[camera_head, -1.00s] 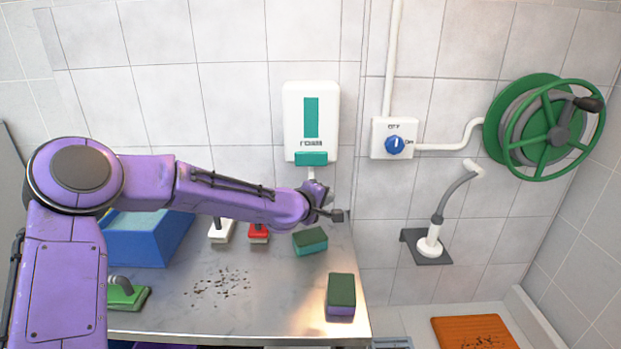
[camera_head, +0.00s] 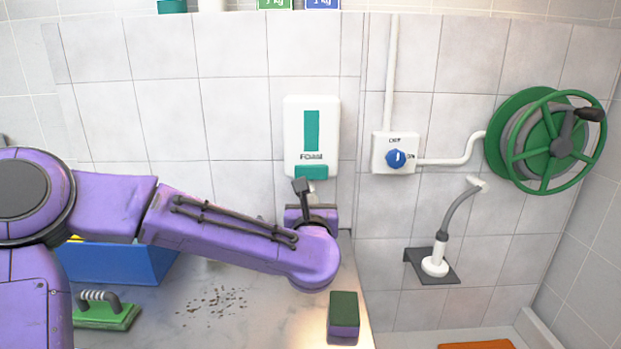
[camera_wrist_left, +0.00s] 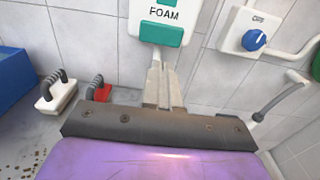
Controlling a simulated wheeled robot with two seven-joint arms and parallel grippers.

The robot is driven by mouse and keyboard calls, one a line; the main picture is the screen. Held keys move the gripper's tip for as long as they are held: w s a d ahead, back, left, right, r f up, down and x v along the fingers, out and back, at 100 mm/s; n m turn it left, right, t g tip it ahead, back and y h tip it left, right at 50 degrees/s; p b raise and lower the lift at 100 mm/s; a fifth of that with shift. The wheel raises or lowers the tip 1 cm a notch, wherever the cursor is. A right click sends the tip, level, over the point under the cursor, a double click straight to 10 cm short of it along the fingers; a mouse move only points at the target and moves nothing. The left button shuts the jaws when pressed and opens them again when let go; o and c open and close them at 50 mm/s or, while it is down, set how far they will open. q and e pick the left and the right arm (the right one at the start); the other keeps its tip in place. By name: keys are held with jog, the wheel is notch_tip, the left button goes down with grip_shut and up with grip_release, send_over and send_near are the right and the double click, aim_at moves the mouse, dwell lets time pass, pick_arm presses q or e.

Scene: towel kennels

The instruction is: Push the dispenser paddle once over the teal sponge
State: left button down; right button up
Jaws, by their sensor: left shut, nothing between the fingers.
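The white foam dispenser (camera_head: 291,135) hangs on the tiled wall, with its teal paddle (camera_head: 312,171) at the bottom. In the left wrist view the paddle (camera_wrist_left: 160,36) is just beyond the fingertips. My left gripper (camera_head: 301,185) is shut and empty, its fingertips pointing up at the paddle from just below and in front; I cannot tell whether they touch. Its fingers also show in the left wrist view (camera_wrist_left: 162,68). The teal sponge is hidden behind my left arm and gripper. My right gripper is out of view.
A purple sponge with a green top (camera_head: 344,312) sits at the counter's front right. A blue tub (camera_head: 125,263) and a green scrubber (camera_head: 105,314) are on the left. Red (camera_wrist_left: 97,91) and white (camera_wrist_left: 56,97) brushes stand by the wall. A switch box (camera_head: 380,154) is right of the dispenser.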

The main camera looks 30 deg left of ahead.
aim_at(310, 172)
pick_arm(q)
jog(key=p+x, duration=0.5)
jog(key=x, duration=0.8)
jog(key=shift+w, duration=0.1)
jog(key=shift+w+a+f, duration=0.1)
jog(key=shift+w+a+f+b, duration=0.25)
jog(key=shift+w+b, duration=0.15)
jog(key=shift+b, duration=0.25)
jog(key=shift+w+a+b, duration=0.15)
jog(key=shift+w+b, duration=0.1)
jog(key=shift+b, duration=0.1)
jog(key=shift+r, duration=0.4)
